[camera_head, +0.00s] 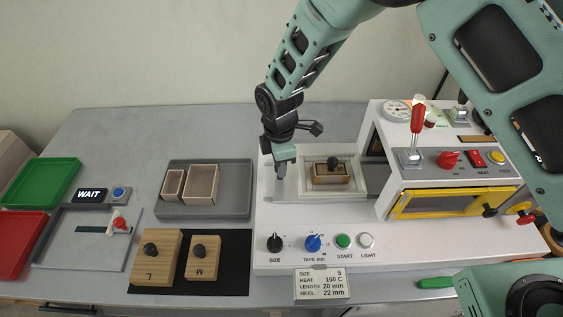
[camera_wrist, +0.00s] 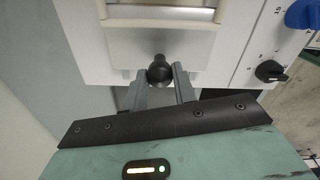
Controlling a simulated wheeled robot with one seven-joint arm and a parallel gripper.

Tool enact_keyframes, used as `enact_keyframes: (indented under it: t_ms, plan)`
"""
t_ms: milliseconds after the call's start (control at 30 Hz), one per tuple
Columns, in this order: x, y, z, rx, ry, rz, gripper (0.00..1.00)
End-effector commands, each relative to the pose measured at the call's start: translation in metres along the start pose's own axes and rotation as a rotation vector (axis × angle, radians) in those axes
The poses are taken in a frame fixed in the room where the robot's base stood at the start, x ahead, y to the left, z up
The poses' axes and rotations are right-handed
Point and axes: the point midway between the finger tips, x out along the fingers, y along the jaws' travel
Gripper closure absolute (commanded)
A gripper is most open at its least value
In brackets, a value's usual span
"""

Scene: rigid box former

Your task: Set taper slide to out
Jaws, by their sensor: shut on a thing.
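The taper slide (camera_head: 345,193) appears to be the pale framed carriage on the white machine, with a small wooden block (camera_head: 330,176) and its black knob sitting in it. In the wrist view, the slide's plate (camera_wrist: 160,45) fills the top middle, with a round black knob (camera_wrist: 158,70) at its edge. My gripper (camera_head: 282,172) is at the left end of the slide, pointing down. In the wrist view my gripper (camera_wrist: 159,78) has one finger on each side of the knob, shut on it. The knob is hidden by the gripper in the head view.
A raised housing (camera_head: 450,160) with a red lever and a yellow-framed window stands to the right. Dials and buttons (camera_head: 313,243) line the machine's front. Left are a grey tray (camera_head: 205,211) with two boxes, knobbed wooden blocks (camera_head: 155,262), and green and red trays (camera_head: 50,183).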

Motion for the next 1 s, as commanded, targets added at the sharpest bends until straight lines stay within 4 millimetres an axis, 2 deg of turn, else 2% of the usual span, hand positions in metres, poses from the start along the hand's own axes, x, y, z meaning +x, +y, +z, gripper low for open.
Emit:
enact_keyframes:
  t_ms: [33, 67, 100, 133, 433, 567, 667, 1000]
  plan:
    - [-0.002, 0.001, -0.003, -0.001, 0.005, 0.005, 1.00]
    - [-0.002, 0.001, -0.003, -0.001, 0.005, 0.005, 0.67]
    - [-0.002, 0.001, -0.003, -0.001, 0.005, 0.005, 0.56]
    - [-0.002, 0.001, -0.003, -0.001, 0.005, 0.005, 0.51]
    - [-0.002, 0.001, -0.001, -0.001, 0.003, 0.003, 0.51]
    - [-0.011, 0.002, -0.002, -0.001, 0.004, 0.006, 0.51]
    - [-0.027, 0.002, -0.002, -0.002, 0.005, 0.007, 0.51]
    - [-0.106, 0.002, -0.001, 0.000, 0.005, 0.009, 0.51]
